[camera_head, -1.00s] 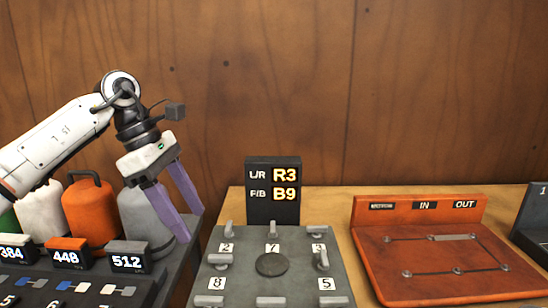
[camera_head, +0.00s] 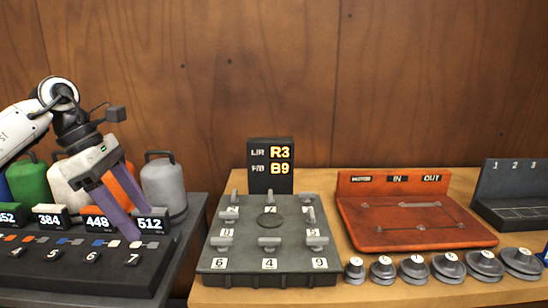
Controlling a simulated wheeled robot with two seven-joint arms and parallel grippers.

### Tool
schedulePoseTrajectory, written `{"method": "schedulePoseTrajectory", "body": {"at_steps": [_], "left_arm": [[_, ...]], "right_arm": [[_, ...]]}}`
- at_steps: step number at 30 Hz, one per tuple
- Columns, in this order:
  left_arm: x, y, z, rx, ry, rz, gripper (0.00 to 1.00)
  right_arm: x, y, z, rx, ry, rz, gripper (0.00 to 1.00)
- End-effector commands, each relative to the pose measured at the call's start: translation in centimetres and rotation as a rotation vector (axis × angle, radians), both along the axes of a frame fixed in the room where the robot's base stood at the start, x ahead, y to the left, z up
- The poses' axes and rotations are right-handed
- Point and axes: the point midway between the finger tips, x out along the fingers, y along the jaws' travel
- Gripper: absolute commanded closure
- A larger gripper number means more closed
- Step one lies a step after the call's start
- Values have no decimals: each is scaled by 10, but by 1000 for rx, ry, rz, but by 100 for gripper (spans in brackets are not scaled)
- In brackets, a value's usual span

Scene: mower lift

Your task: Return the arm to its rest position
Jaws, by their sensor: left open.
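My left gripper (camera_head: 132,196) has two purple fingers pointing down and apart, with nothing seen between them. It hangs over the left bench, in front of the orange and white jugs and near the 448 and 512 labels. My left arm (camera_head: 22,128) comes in from the left edge. The grey jug (camera_head: 163,188) stands just right of the gripper. My right gripper is not in view.
The left bench holds a key rack (camera_head: 90,262) and several jugs. On the wooden table (camera_head: 440,287) are a grey pegged block (camera_head: 268,262), an R3/B9 display (camera_head: 270,165), a red board (camera_head: 410,220), numbered pulleys (camera_head: 415,268) and a dark stand (camera_head: 512,190). Open space lies above.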

Motion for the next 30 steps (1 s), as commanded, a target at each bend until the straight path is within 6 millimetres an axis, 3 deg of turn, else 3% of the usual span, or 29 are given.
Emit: {"method": "schedulePoseTrajectory", "body": {"at_steps": [12,14,15,22,30], "left_arm": [[-24,135,1,-2,-2,255,41],[-28,147,-3,-10,1,285,41],[-22,129,-17,-49,7,276,41],[-8,67,-67,-279,31,337,41],[-10,-14,-127,-700,176,569,41]], "right_arm": [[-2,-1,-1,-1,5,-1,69],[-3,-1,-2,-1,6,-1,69],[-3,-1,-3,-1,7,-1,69],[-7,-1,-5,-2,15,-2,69],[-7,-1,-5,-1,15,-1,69]]}}
